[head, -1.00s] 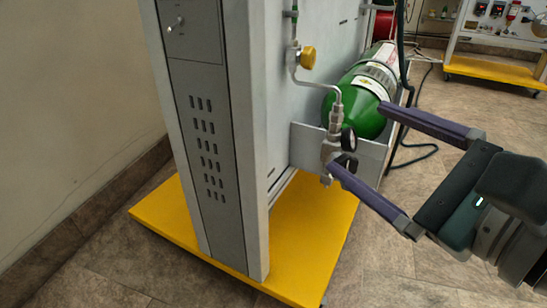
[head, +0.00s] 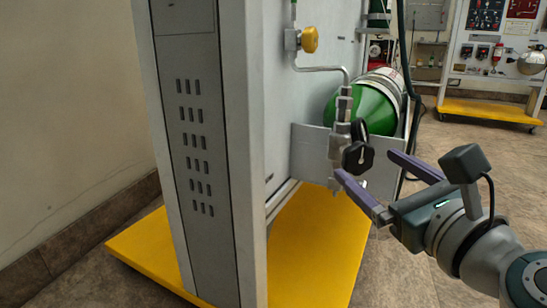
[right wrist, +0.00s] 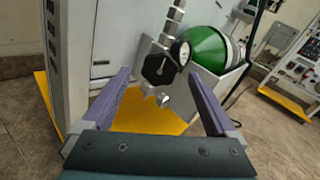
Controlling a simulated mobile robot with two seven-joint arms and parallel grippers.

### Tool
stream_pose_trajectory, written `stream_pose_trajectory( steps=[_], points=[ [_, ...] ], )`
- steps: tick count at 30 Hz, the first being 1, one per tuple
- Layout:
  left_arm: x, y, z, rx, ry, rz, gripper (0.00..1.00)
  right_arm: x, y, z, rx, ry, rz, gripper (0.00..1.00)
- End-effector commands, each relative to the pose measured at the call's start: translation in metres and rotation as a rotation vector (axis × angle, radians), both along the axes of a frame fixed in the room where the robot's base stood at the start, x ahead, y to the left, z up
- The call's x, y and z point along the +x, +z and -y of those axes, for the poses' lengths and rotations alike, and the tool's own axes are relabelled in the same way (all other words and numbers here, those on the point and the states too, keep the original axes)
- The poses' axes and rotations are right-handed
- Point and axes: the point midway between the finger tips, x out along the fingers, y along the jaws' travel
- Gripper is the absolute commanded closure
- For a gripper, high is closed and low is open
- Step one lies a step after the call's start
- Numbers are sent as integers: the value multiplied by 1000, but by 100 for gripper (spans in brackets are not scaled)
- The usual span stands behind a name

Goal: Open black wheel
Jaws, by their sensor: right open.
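The black wheel (head: 357,157) is a dark knob with several flat sides on the metal valve fitting in front of the green cylinder (head: 364,107). It also shows in the right wrist view (right wrist: 159,69), facing the camera, with the gauge (right wrist: 181,52) just behind it to the right. My right gripper (head: 366,164) is open, with nothing between its purple fingers. In the right wrist view its fingertips (right wrist: 158,76) lie on either side of the wheel, apart from it; I cannot tell the exact depth. My left gripper is not in view.
The valve sits by a grey panel with a yellow knob (head: 309,39) and metal pipe above. A grey bracket (head: 306,148) stands behind the valve. The yellow base (head: 318,260) lies below. A black hose hangs right of the cylinder. Floor to the right is clear.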

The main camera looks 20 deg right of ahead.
Motion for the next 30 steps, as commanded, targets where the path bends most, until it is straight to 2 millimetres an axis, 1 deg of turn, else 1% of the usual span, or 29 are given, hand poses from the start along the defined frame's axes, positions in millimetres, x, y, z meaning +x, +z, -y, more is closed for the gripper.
stream_pose_trajectory(
  steps=[1,3,6,10,17,20,30],
  points=[
    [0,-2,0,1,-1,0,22,8,0,1,3,-1,4,7],
    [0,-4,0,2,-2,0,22,17,-1,2,1,0,2,7],
    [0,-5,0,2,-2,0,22,25,-1,3,-1,0,1,7],
    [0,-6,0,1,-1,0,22,30,-1,3,0,2,-1,7],
    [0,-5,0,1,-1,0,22,31,0,4,-1,1,-1,7],
    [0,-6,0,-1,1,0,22,31,0,4,-1,1,-1,16],
    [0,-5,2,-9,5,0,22,31,0,4,-2,1,-1,54]
  ],
)
